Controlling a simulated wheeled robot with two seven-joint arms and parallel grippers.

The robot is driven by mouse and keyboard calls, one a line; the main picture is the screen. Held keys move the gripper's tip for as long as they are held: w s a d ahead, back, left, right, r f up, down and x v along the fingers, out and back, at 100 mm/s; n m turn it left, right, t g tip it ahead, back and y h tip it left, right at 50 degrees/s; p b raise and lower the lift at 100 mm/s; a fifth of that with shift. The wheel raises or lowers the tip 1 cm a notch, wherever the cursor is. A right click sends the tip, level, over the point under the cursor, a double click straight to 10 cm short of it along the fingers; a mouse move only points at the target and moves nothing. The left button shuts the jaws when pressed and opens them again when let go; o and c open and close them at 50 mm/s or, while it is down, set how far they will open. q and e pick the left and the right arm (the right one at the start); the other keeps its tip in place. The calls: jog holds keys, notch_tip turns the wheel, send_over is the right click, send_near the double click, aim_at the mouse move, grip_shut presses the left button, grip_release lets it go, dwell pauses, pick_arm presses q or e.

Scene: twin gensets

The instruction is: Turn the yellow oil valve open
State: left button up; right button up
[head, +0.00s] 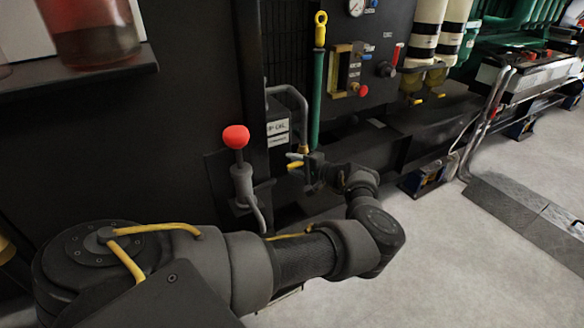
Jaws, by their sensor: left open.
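The yellow oil valve shows as a small yellow handle (295,166) low on the dark machine, below a pale label plate. My left gripper (298,162) is right at it, with its jaws open and pointing left in the picture. A grey-blue fingertip lies just above the yellow handle. Whether the fingers touch the handle I cannot tell. The valve's body is mostly hidden behind the gripper. My right gripper is not in view.
A lever with a red ball knob (236,137) stands left of the gripper, above my forearm. A green tube with a yellow ring top (320,30) rises just above the gripper. A grey bent pipe (290,98) is close by. Bare floor (430,260) lies at the right.

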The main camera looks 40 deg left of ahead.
pick_arm(q)
jog(key=shift+s+a+f, duration=0.1)
jog(key=shift+a, duration=0.55)
grip_shut()
